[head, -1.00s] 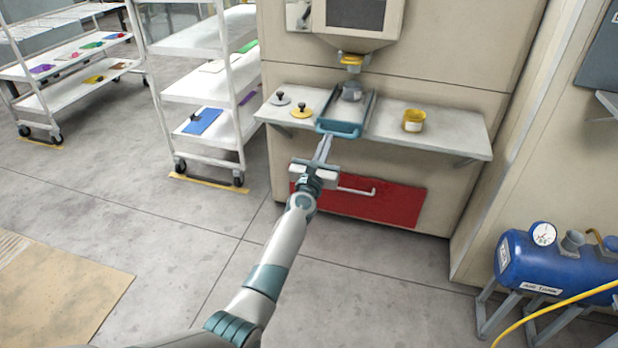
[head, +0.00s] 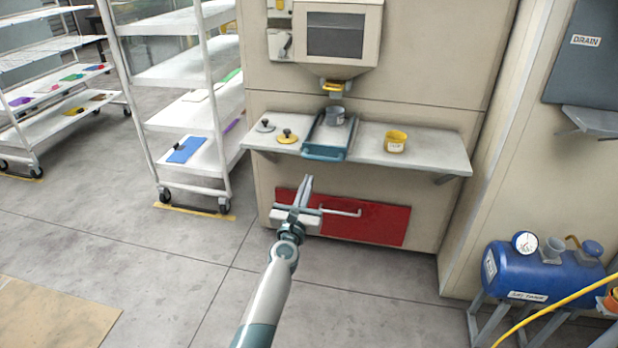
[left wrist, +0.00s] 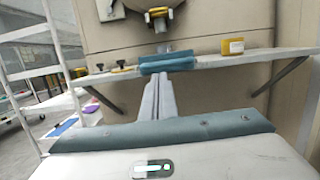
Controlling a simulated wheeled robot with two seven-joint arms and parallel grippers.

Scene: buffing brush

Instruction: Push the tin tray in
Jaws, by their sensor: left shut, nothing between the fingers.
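The tin tray (head: 323,152) is a blue tray with a raised front edge, lying on the pale shelf below the machine's yellow-tipped spout. A grey tin (head: 336,115) stands toward its back. The tray's blue front (left wrist: 168,62) also shows in the left wrist view, beyond my fingertips. My left gripper (head: 307,179) is shut and empty, below and in front of the shelf, apart from the tray. In the head view it overlaps the red drawer front. My right gripper is not in view.
A red drawer (head: 375,222) with a bar handle sits below. A white rack (head: 190,75) stands left.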

